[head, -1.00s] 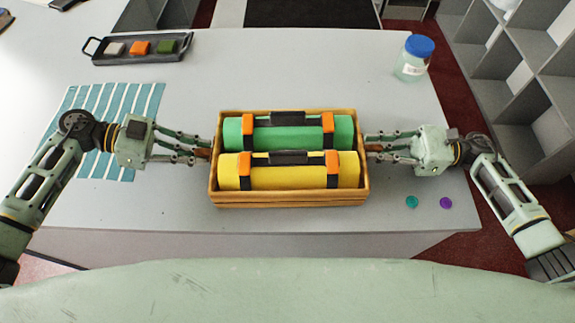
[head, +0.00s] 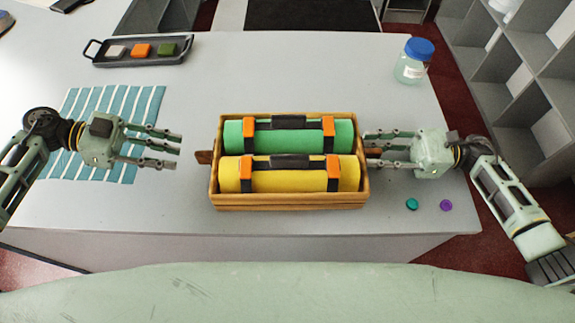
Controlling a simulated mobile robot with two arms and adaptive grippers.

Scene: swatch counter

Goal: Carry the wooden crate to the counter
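The wooden crate (head: 290,202) sits on the grey counter (head: 130,213) near its front edge. It holds a green roll (head: 288,138) and a yellow roll (head: 288,178), each with a black strap and handle and orange clips. My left gripper (head: 176,150) is open and empty, a short gap to the left of the crate's brown left handle (head: 203,157). My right gripper (head: 372,147) is at the crate's right end, its fingers around where the right handle is. That handle is mostly hidden, and I cannot tell whether the fingers grip it.
A dark tray (head: 108,60) with several coloured blocks stands at the back left. A blue striped mat (head: 90,170) lies under my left arm. A blue-lidded jar (head: 412,62) stands at the back right. Teal (head: 411,204) and purple (head: 446,205) discs lie at the front right.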

